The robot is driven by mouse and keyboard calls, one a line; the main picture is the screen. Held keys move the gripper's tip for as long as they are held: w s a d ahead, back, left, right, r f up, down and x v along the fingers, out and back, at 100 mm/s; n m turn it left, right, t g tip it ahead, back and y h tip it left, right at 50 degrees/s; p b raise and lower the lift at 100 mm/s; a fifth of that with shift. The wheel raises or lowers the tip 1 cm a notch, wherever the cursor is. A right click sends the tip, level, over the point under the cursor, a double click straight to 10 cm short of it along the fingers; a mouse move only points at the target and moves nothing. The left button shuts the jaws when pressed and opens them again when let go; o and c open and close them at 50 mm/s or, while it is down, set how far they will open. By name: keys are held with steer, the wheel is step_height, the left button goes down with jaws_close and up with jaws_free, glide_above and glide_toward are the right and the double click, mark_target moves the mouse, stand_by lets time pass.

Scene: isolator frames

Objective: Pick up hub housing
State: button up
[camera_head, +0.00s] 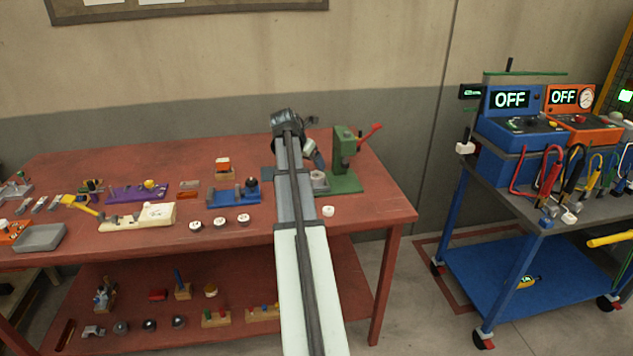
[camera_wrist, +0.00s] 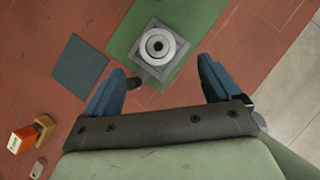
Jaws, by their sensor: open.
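A pale grey round part with a dark centre hole, which looks like the hub housing (camera_wrist: 158,45), sits in a square grey nest (camera_wrist: 150,65) on the green press base in the wrist view. In the head view, the same round part (camera_head: 319,178) shows beside my arm, at the foot of the green press (camera_head: 345,160). My gripper (camera_wrist: 160,66) is open, its two blue fingers apart with nothing between them. The part lies just beyond the fingertips in the picture. In the head view, my gripper (camera_head: 317,158) is above the nest, partly hidden by my arm.
The red press lever (camera_head: 370,132) sticks out to the right. A white round piece (camera_head: 328,211) lies near the table's front edge, with several similar ones to the left. A blue fixture (camera_head: 232,195) stands left of my arm. A dark square plate (camera_wrist: 80,67) lies beside the press base.

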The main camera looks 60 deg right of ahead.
mark_target(316, 175)
steer(key=shift+x, duration=4.5)
steer(key=shift+w+a, duration=0.15)
steer(key=shift+w, duration=0.05)
steer(key=c, duration=1.4)
